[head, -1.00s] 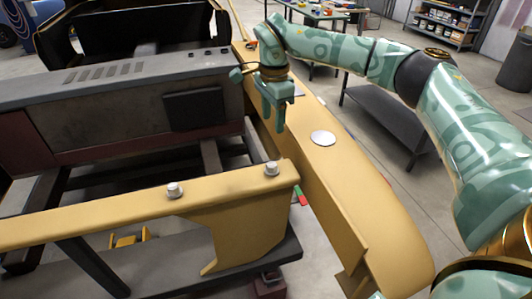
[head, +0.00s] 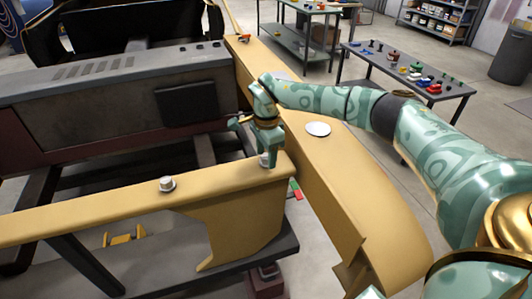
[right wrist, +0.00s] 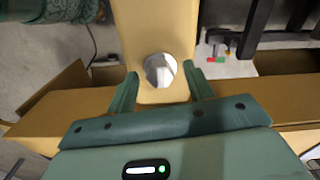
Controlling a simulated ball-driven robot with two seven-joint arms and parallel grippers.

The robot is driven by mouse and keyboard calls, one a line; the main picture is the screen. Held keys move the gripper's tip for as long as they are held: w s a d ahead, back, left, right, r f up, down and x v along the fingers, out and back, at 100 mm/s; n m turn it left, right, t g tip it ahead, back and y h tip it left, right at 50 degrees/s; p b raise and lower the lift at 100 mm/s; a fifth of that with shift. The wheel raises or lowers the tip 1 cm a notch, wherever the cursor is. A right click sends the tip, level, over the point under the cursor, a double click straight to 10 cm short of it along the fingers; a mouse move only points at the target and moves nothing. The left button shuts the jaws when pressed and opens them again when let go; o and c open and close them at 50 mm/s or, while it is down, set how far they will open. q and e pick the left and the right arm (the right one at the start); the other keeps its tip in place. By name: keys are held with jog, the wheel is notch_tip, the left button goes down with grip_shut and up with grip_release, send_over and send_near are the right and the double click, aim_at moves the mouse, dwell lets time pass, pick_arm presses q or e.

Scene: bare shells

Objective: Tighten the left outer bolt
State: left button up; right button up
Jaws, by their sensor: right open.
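Two silver bolts stand on the near yellow beam (head: 225,193). One bolt (head: 167,184) is in the open at the left. The other bolt (head: 264,161) is at the beam's right end, partly hidden in the head view by my right gripper (head: 268,151). In the right wrist view, this bolt (right wrist: 160,70) shows as a shiny head between the tips of the spread fingers of the right gripper (right wrist: 161,76). Gaps show on both sides, so the gripper is open and not touching it there. I do not see my left gripper.
A long yellow rail (head: 345,170) with a white disc (head: 318,129) runs right of the beam. A grey housing (head: 110,98) stands behind it. A table with small coloured parts (head: 445,91) is at the back right.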

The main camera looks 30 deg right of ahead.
jog(key=c, duration=1)
jog(key=shift+r, duration=0.1)
